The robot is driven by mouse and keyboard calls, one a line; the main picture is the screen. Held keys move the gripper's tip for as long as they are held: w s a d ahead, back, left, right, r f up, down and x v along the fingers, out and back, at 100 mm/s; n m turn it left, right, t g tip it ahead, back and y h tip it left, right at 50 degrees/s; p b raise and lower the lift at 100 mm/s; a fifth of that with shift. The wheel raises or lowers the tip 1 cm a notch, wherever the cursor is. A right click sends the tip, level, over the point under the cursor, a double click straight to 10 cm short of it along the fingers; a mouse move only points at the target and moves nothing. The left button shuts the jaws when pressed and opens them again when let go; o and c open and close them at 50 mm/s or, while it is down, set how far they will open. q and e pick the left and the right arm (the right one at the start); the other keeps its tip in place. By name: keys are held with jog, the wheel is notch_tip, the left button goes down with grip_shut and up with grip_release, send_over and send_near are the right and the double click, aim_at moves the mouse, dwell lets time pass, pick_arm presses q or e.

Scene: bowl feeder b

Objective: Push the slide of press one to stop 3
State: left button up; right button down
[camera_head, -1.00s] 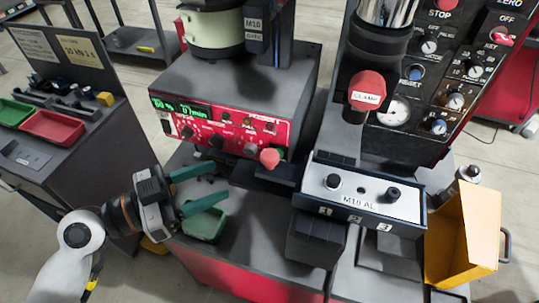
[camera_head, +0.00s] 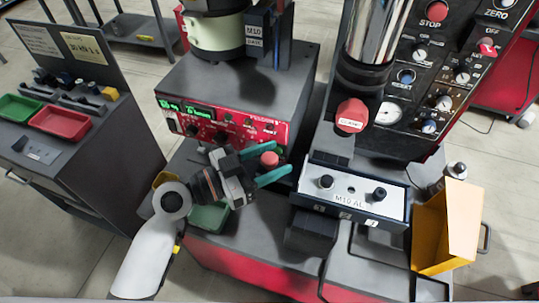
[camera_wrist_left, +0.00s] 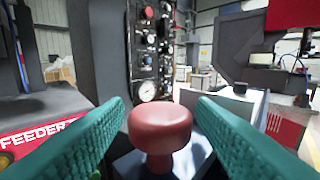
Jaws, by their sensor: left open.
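A red mushroom knob (camera_head: 268,159) stands at the left end of the press's slide area, left of the pale plate marked "M10 AL" (camera_head: 350,198). Small number labels (camera_head: 345,215) run along the plate's front edge. My left gripper (camera_head: 270,166) is open, its green fingers reaching in from the left around the knob. In the left wrist view the knob (camera_wrist_left: 160,125) stands upright between the fingers, with visible gaps on both sides. The slide body under the knob is mostly hidden. My right gripper does not show.
A red knob with a white label (camera_head: 351,114) hangs below the press column. The red-fronted feeder (camera_head: 220,128) stands behind my left gripper. A green bin (camera_head: 208,218) lies below my gripper. A yellow bin (camera_head: 446,228) stands at the right.

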pick_arm(q)
jog(key=shift+c, duration=0.5)
grip_shut()
jog(key=shift+w+a+f+b, duration=0.15)
jog(key=shift+a+b, duration=0.1)
jog(key=shift+b, duration=0.2)
jog(key=w+a+b, duration=0.2)
jog(key=a+b, duration=0.7)
jog(key=shift+w+r, duration=0.2)
jog(key=shift+w, duration=0.2)
jog(key=shift+o, duration=0.5)
grip_release()
